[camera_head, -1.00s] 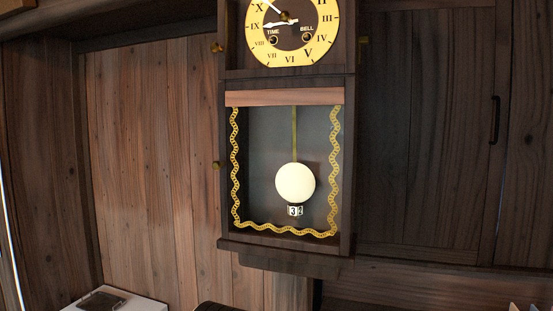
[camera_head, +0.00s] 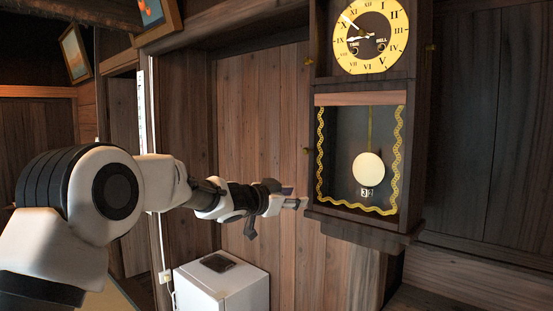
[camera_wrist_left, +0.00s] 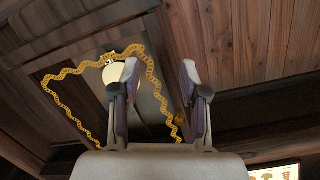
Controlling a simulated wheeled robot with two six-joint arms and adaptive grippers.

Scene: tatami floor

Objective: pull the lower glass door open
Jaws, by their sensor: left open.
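The lower glass door (camera_head: 340,135) of the dark wooden wall clock has wavy gold trim along its sides and bottom. It looks closed, with a pale round pendulum (camera_head: 368,168) behind the glass. My left gripper (camera_head: 293,198) is open and empty, left of the clock's lower corner and below that knob. In the left wrist view, my two fingers (camera_wrist_left: 152,78) stand apart, with the glass door (camera_wrist_left: 75,88) behind and to their left. I cannot make out the knob there. My right gripper is not in view.
The upper clock door with the yellow dial (camera_head: 370,38) is above. A white cabinet (camera_head: 245,285) with a dark object (camera_head: 217,262) on top stands below my arm. Wooden panels (camera_head: 265,110) lie behind. The space left of the clock is free apart from my arm.

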